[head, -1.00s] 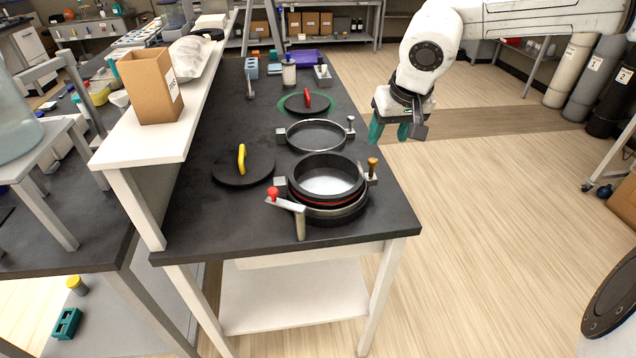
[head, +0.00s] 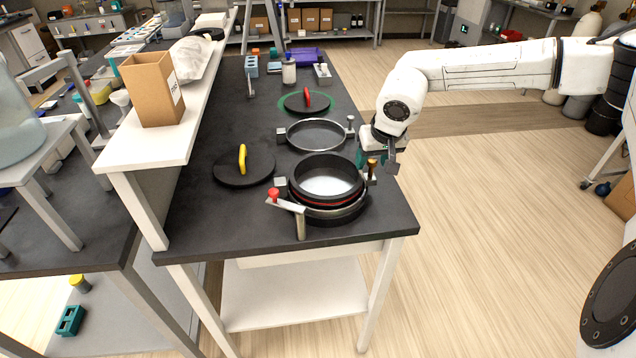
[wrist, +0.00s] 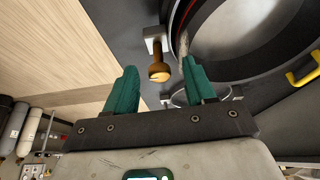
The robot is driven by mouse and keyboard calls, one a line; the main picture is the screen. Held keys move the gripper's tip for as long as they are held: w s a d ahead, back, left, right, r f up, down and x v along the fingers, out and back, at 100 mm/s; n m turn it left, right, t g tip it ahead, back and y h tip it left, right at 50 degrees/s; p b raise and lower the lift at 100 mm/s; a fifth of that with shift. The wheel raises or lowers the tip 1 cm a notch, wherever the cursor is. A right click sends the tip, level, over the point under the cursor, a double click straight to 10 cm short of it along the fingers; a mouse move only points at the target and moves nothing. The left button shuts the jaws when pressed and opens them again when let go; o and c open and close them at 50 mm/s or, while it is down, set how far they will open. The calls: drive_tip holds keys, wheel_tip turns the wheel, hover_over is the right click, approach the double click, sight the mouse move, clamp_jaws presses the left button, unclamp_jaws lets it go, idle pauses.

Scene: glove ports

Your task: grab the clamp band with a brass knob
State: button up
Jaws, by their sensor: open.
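The clamp band sits around the near round port (head: 326,180) on the dark bench. Its brass knob (head: 372,164) sticks up on the right side of the port. In the wrist view the brass knob (wrist: 159,72) and its grey lug (wrist: 155,36) show beside the port's dark ring. My gripper (head: 376,160) is open beside the right edge of the bench, close to the knob. In the wrist view the knob appears between the two teal fingers of the gripper (wrist: 161,88), with clear gaps on both sides. I see no contact.
A lever with a red ball (head: 274,193) stands at the port's front left. A lid with a yellow handle (head: 242,166) lies left. Behind are a ring with a silver knob (head: 317,134) and a lid with a red handle (head: 306,101). Open floor lies right of the bench.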

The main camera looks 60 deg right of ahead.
clamp_jaws()
idle(0.5)
